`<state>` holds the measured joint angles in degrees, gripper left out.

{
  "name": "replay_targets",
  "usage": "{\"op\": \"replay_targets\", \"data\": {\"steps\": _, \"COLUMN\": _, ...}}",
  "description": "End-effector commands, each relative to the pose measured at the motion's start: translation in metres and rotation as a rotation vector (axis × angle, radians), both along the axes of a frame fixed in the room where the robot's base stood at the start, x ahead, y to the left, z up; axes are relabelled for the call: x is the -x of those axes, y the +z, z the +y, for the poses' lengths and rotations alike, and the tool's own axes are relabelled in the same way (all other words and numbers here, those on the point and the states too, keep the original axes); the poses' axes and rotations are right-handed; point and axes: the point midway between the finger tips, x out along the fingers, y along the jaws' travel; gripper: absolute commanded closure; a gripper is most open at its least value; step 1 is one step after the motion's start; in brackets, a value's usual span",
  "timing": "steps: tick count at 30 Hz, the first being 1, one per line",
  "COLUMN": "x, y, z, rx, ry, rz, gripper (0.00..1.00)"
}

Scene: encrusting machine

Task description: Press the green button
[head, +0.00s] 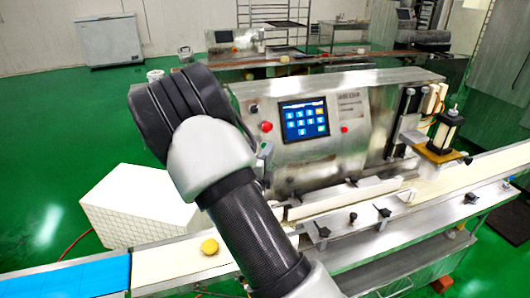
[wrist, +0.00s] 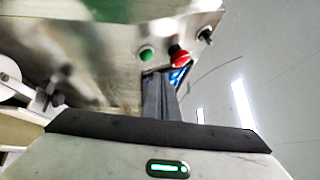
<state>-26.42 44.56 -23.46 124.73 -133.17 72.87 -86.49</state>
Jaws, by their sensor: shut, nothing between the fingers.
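The green button (wrist: 146,55) shows in the wrist view on the steel front of the encrusting machine (head: 370,115). It is a small round button just left of a red knob (wrist: 179,54). My gripper (wrist: 158,76) is shut and empty, its dark fingers pointing toward the panel. The fingertips appear just below and right of the green button in the picture; I cannot tell whether they touch the panel.
A lit blue touchscreen (head: 304,119) is on the panel, with a red knob at its left. A black knob (wrist: 205,35) is beyond the red one. A conveyor (head: 165,265) with a yellow dough piece (head: 210,247) runs along the front. A white box (head: 140,205) stands behind it.

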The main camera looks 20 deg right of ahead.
Motion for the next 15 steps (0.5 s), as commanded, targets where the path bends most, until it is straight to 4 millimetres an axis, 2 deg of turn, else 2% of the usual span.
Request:
{"op": "replay_targets", "data": {"steps": 6, "x": -0.014, "y": -0.006, "z": 0.000, "rx": 0.000, "ry": 0.000, "rz": 0.000, "gripper": 1.00}}
{"op": "replay_targets", "data": {"steps": 15, "x": -0.016, "y": -0.007, "z": 0.000, "rx": 0.000, "ry": 0.000, "rz": 0.000, "gripper": 1.00}}
